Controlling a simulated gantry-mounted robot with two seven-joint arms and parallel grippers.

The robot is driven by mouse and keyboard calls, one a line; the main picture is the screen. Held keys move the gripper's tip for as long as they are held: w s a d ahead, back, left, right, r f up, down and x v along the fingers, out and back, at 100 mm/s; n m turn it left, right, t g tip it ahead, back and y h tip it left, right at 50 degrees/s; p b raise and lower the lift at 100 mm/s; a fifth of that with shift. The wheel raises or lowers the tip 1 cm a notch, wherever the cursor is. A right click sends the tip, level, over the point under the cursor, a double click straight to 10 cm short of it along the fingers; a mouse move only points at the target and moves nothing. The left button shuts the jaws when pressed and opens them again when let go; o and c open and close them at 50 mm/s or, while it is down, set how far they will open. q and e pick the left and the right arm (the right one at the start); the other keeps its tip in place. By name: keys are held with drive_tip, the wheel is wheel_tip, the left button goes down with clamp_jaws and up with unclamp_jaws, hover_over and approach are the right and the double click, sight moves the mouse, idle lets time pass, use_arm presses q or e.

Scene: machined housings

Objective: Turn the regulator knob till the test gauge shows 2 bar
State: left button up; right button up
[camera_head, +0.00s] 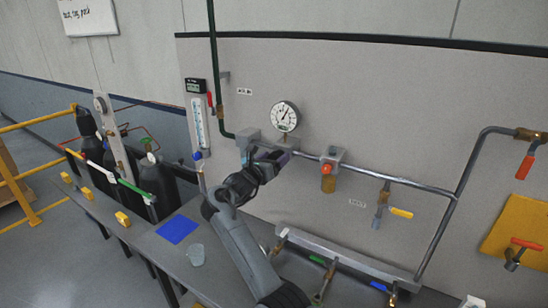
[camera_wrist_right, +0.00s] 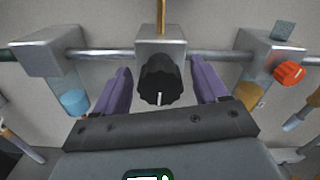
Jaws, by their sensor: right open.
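The black ribbed regulator knob (camera_wrist_right: 158,82), with a white mark pointing down, sits on a square metal block on the pipe. My right gripper (camera_head: 281,156) is at the pipe and hides the knob in the head view. In the right wrist view its purple fingers stand open on either side of the knob, with a visible gap on each side. The round white test gauge (camera_head: 285,116) is on the panel above the pipe. Its dark needle appears to slant toward the upper right, but the scale is too small to read. My left gripper is not in view.
A block with an orange-red knob (camera_wrist_right: 290,73) is right of the regulator; a block with a blue cylinder (camera_wrist_right: 75,102) is left. A yellow-handled valve (camera_head: 401,212) hangs farther right. The bench holds a blue sheet (camera_head: 177,229) and a cup (camera_head: 196,255). Gas cylinders (camera_head: 158,183) stand left.

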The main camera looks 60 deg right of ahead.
drive_tip(key=shift+d, duration=0.15)
drive_tip(key=c, duration=1)
